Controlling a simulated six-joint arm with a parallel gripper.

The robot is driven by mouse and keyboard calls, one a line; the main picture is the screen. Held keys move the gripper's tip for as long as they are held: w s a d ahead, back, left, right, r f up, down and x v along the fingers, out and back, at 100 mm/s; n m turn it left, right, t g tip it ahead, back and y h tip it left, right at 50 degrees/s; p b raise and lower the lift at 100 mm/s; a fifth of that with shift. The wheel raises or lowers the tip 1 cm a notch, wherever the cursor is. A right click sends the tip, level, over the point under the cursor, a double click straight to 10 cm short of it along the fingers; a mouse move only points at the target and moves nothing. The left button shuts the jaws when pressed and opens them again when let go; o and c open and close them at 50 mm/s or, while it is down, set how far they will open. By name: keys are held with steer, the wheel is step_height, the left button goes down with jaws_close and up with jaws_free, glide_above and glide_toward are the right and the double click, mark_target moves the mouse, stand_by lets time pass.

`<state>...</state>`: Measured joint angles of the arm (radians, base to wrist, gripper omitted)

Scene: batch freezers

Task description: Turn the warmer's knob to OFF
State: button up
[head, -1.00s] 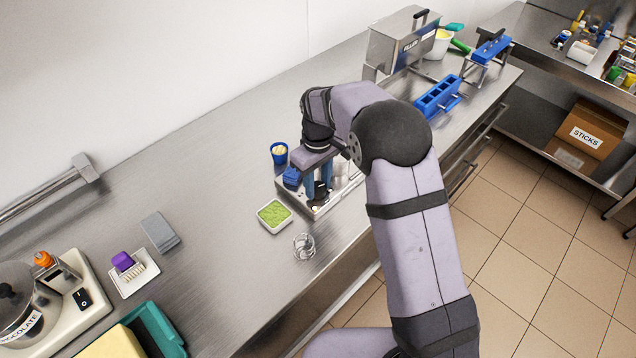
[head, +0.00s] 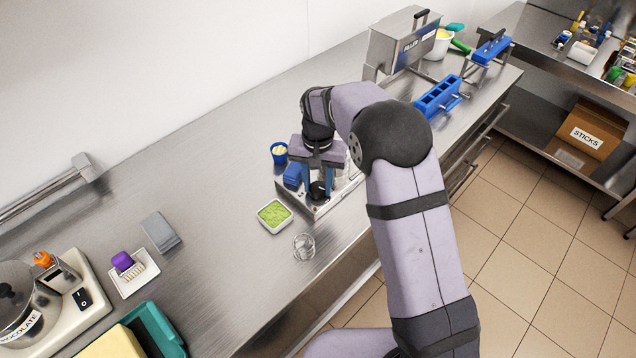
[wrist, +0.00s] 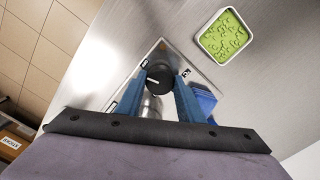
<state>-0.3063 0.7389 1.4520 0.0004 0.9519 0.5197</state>
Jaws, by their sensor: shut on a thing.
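The warmer (head: 322,211) is a low steel unit on the counter, partly hidden under my gripper and arm. Its round black knob (head: 318,188) sits on the near-left end. In the wrist view the knob (wrist: 160,78) shows a white pointer line aimed toward the left of the picture. Small dark-edged labels lie on the panel around it, too small to read. My gripper (wrist: 162,76) points down, with its two blue fingers shut on opposite sides of the knob. In the head view my gripper (head: 319,186) is over the panel.
The counter farther left is partly clear.

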mark_target(318, 187)
steer(key=shift+w+r+m, duration=0.1)
steer(key=shift+m, duration=1.6)
steer(key=o, duration=1.1)
steer(key=shift+c, duration=0.2)
steer(key=shift+r+b, duration=1.2)
steer(key=shift+r, duration=2.45)
